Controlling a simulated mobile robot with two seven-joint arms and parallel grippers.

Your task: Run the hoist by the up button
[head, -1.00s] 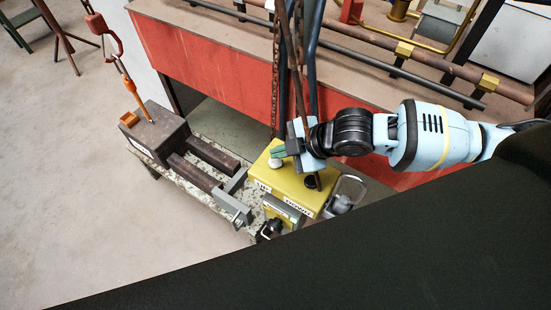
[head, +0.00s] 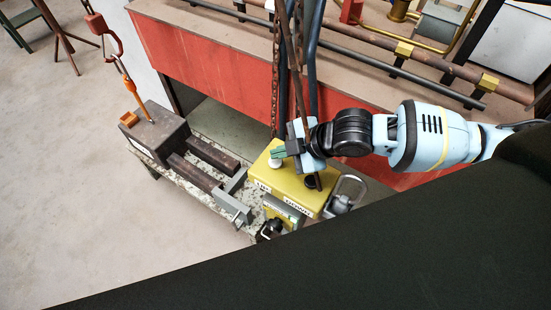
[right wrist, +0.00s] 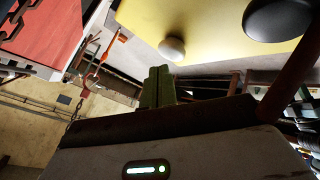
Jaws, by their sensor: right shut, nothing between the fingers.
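The hoist's yellow control box (head: 293,190) hangs in the middle of the head view, with labels that read UP and DOWN. Its pale up button (head: 274,163) is beside the UP side, and its black down button (head: 311,181) is partly behind a dark rod. In the right wrist view, the up button (right wrist: 172,47) and the black button (right wrist: 278,18) stand out from the yellow face. My right gripper (head: 279,153) has its green fingers shut and empty, close by the up button. In the right wrist view, a small gap shows between the fingertips (right wrist: 157,70) and the button. My left gripper is not in view.
A chain (head: 277,90) and dark hoses hang just behind the box. A speckled bench (head: 195,180) with a dark block (head: 158,133) stands left of it. An orange and red hook (head: 102,30) hangs above the block. A metal hook (head: 348,190) is right of the box.

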